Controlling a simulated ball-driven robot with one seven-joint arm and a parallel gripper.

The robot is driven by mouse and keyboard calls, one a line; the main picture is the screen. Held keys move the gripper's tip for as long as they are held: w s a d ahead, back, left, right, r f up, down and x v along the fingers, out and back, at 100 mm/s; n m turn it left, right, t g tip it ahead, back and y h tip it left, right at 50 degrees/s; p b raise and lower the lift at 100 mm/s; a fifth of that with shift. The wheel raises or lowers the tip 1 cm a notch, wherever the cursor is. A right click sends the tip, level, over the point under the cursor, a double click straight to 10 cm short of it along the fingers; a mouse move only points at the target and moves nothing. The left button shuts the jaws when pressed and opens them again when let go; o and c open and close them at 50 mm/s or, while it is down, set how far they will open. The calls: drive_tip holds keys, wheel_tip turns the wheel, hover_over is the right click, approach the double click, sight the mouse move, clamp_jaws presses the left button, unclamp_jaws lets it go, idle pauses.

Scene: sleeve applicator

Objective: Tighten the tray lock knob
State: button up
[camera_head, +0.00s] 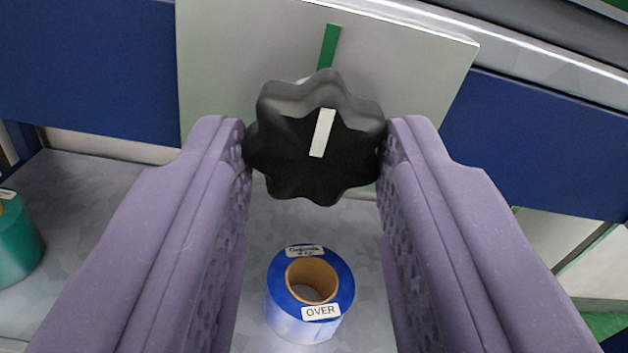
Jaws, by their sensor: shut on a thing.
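The tray lock knob (290,160) is black and lobed, with a white mark on its face. It stands out from a light grey plate (220,70). A green mark (329,46) is on the plate just above the knob. The white mark leans slightly right and points roughly toward the green mark. My gripper (316,155) has two purple fingers, one on each side of the knob. The fingertips are shut on its left and right lobes. The knob's shaft and the contact faces are mostly hidden.
A blue roll (310,295) labelled OVER stands on the grey surface (90,200) below the knob, between my fingers in the picture. A green roll (15,240) is at the left edge. A blue panel (90,75) runs behind the plate.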

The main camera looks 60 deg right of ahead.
drive_tip(key=shift+f, duration=0.1)
drive_tip(key=o, duration=1)
drive_tip(key=shift+o, duration=0.2)
drive_tip(key=p+v, duration=0.2)
drive_tip(key=v, duration=0.6)
